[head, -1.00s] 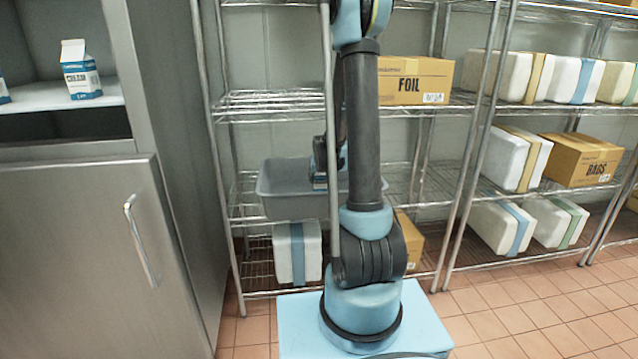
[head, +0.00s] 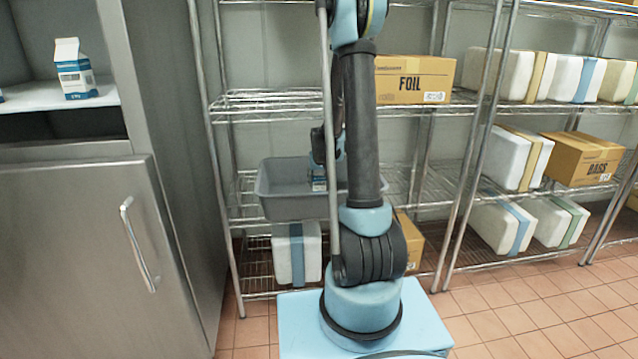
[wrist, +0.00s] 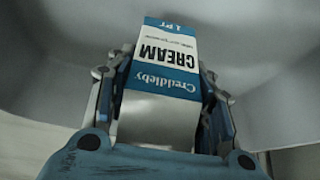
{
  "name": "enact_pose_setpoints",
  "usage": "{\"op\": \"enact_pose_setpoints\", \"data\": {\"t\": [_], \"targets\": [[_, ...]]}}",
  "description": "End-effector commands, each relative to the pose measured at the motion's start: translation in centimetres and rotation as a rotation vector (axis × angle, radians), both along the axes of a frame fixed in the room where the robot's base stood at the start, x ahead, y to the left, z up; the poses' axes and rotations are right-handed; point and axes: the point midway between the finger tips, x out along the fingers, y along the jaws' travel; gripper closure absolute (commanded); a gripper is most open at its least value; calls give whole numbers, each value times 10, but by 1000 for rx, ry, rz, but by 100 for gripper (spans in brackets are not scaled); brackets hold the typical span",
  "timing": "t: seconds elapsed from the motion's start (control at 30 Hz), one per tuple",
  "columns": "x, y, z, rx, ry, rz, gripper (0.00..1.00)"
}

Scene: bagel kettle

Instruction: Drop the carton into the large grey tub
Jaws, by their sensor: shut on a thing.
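The cream carton (wrist: 163,75), white with blue bands and the word CREAM, is between the fingers of my gripper (wrist: 163,95) in the wrist view. The gripper is shut on it. The large grey tub (head: 285,205) sits on the middle shelf of the wire rack in the head view. There, the held carton (head: 318,181) shows small and partly hidden, over or within the tub's opening. In the wrist view the tub's grey inner wall (wrist: 60,55) fills the background around the carton. I cannot tell whether the carton touches the tub's floor.
Another carton (head: 75,70) stands on a shelf in the steel cabinet at left. A FOIL box (head: 415,80) sits on the rack shelf above the tub. A white box with a blue band (head: 284,255) lies below the tub. My arm hides part of the tub.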

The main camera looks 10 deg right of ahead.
Motion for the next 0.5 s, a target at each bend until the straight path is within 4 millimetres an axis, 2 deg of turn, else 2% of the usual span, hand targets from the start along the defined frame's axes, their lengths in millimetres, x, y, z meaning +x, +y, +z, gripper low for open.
{"op": "enact_pose_setpoints", "data": {"t": [0.2, 0.5], "targets": [[4, -1, 2, 5, 99, -1, 99], [3, 4, -14, 5, 100, 5, 99]]}}
